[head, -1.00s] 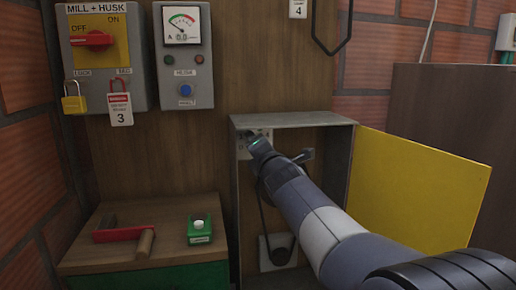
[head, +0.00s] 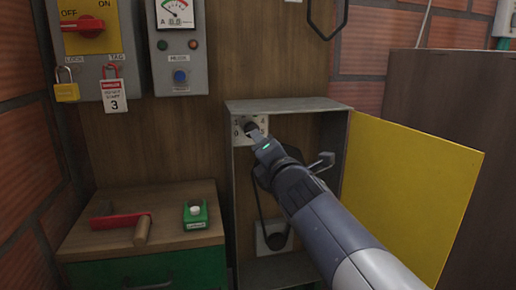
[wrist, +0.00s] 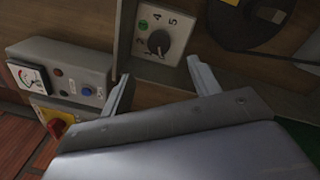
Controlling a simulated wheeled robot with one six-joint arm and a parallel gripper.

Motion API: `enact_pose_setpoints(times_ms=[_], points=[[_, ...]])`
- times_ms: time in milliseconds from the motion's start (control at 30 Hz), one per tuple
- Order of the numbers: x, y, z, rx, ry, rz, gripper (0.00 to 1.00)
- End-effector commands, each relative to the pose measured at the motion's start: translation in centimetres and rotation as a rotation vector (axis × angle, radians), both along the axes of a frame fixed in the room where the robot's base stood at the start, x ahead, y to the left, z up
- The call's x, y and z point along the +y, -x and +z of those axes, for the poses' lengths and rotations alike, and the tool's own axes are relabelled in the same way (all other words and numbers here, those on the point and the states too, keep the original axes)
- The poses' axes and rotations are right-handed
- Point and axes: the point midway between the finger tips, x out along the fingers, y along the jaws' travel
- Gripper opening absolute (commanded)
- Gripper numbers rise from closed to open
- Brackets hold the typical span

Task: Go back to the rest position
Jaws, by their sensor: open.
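My gripper (head: 260,143) is at the open cabinet (head: 289,105), just below and in front of a white dial plate (head: 237,130) on its inner left. In the wrist view, the two fingers of my gripper (wrist: 158,72) are spread apart with nothing between them. The dark round knob (wrist: 158,42) on its numbered plate lies beyond the fingertips, and the fingers look clear of it. In the head view the gripper partly hides the knob and plate.
The cabinet's yellow door (head: 410,190) stands open to the right, beside my arm. A lever (head: 322,161) sticks out inside. At left are a wooden-topped stand (head: 180,240) with a red-handled tool (head: 120,221) and green box (head: 195,214), and switch boxes (head: 180,50) above.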

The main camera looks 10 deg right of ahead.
Motion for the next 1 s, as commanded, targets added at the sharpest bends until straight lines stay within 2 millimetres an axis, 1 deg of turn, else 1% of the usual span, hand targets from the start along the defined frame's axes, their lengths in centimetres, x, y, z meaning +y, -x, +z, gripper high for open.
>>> enact_pose_setpoints(times_ms=[167,267,333,467,800,1000], points=[[0.0,-0.1,0.0,0.0,0.0,0.0,0.59],[0.0,-0.6,0.0,0.0,0.0,0.0,0.59],[0.1,-1.3,0.0,0.001,0.0,0.001,0.59],[0.1,-3.0,0.0,0.001,-0.001,0.0,0.59],[0.4,-8.1,0.4,0.001,0.0,0.0,0.59],[0.5,-10.2,0.5,0.0,-0.001,0.0,0.59]])
